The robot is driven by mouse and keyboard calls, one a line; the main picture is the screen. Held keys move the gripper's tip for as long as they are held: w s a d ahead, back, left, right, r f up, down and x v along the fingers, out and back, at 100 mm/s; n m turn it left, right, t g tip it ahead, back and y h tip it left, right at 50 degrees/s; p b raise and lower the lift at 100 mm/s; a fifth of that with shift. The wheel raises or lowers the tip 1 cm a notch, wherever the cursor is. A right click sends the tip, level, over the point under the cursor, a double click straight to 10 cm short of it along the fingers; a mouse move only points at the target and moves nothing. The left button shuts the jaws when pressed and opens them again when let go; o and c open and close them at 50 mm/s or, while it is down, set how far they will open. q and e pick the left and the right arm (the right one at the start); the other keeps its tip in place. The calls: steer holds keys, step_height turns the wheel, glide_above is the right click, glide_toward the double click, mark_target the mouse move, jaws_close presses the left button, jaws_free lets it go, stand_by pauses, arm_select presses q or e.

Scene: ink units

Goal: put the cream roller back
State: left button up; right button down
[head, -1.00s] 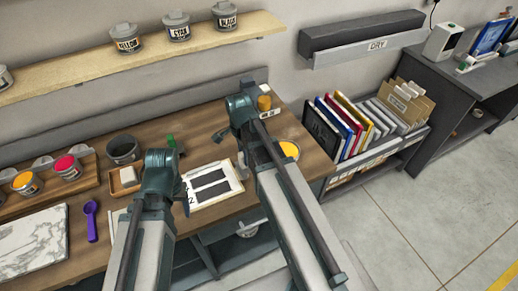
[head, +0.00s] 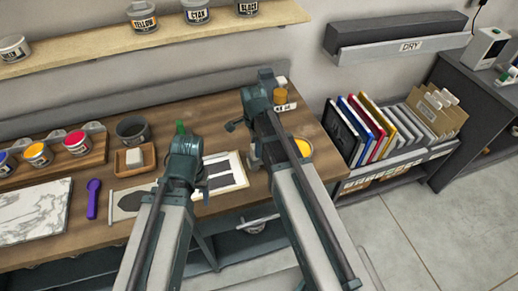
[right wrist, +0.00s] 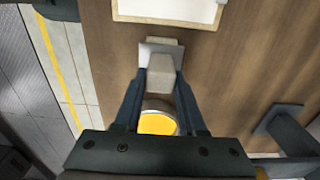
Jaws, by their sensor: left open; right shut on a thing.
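My right gripper (right wrist: 160,88) is shut on a cream-grey block, which I take to be the cream roller (right wrist: 160,74). A pale flat piece (right wrist: 160,52) shows at its far end; its full shape is hidden. In the head view my right gripper (head: 255,158) hangs above the bench, between the framed panel (head: 232,180) and the yellow ink pot (head: 304,147). A small holder (head: 284,107) with labels stands at the bench's back right, with an orange cylinder (head: 281,96) at it. My left gripper (head: 199,190) is open and empty near the panel's left side.
The yellow pot also shows in the right wrist view (right wrist: 158,124). A rack of coloured frames (head: 360,182) stands right.

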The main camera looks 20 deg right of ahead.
steer(key=shift+a+r, duration=0.1)
steer(key=shift+a, duration=0.15)
steer(key=shift+s+d+f+b, duration=0.1)
steer(key=shift+f+b, duration=0.2)
steer(key=c, duration=0.9)
jaws_free()
steer(key=o, duration=0.4)
steer(key=shift+r, duration=0.1)
step_height(320, 180, up, 13)
steer(key=p, duration=1.3)
steer(key=s+a+n, duration=0.3)
steer(key=s+n, duration=0.1)
steer(key=n, duration=0.3)
steer(key=s+a+n, duration=0.4)
steer(key=s+n, duration=0.1)
steer(key=n, duration=0.2)
steer(key=s+a+n+h, duration=0.1)
steer(key=s+a+n, duration=0.2)
steer(key=s+n, duration=0.2)
steer(key=shift+s+a+f+n, duration=0.1)
steer(key=shift+a+n, duration=0.05)
steer(key=shift+n, duration=0.45)
steer(key=shift+a+f+n, duration=0.1)
steer(key=shift+n, duration=0.5)
